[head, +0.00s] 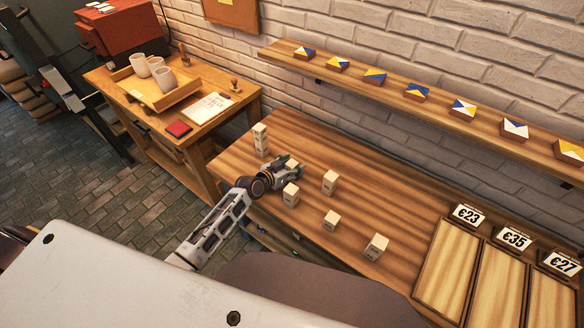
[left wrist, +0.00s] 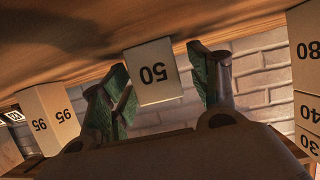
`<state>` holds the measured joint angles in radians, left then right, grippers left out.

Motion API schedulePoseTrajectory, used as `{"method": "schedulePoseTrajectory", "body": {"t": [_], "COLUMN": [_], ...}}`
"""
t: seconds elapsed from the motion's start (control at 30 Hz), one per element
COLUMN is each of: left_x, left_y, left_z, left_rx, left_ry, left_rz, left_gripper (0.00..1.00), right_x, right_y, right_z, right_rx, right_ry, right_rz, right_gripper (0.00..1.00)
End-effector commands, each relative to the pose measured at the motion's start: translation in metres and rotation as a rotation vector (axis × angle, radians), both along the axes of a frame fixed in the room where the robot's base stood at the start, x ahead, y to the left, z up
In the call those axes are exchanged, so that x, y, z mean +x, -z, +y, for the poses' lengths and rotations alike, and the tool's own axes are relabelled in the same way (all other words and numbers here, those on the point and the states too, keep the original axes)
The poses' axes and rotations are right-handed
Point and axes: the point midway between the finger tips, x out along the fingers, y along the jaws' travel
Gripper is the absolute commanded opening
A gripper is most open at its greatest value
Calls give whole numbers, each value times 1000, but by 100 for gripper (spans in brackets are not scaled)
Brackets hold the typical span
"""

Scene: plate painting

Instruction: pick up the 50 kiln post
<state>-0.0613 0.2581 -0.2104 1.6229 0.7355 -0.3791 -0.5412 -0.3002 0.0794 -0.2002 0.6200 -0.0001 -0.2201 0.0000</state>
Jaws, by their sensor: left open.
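The 50 kiln post (left wrist: 152,72) is a small pale block that shows upside down in the left wrist view, standing on the wooden table. My left gripper (left wrist: 165,82) is open, with one green-padded finger on each side of the post. I cannot tell whether either finger touches it. In the head view the left gripper (head: 297,170) is low over the table's left part, and a post (head: 291,164) shows partly behind it. My right gripper is in neither view.
A stack of posts (head: 260,140) stands close behind the left gripper. Loose posts (head: 330,182) stand to its right and front, one marked 95 (left wrist: 50,112). Trays with price cards (head: 445,270) lie at the right. A shelf of painted tiles (head: 420,95) runs along the wall.

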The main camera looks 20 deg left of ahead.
Motion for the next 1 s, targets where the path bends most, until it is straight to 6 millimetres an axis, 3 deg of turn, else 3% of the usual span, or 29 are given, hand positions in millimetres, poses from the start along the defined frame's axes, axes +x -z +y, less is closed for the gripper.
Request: {"method": "schedulePoseTrajectory", "body": {"t": [0.47,0.87,1.0], "left_x": [0,0,1], "left_y": [0,0,0], "left_z": [0,0,0], "left_rx": [0,0,0], "left_ry": [0,0,-1], "left_rz": [0,0,-1], "left_gripper": [61,9,8], "right_x": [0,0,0], "right_y": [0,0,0], "right_z": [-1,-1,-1], "right_rx": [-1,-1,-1], "right_ry": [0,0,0], "right_rz": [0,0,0], "right_gripper": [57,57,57]}}
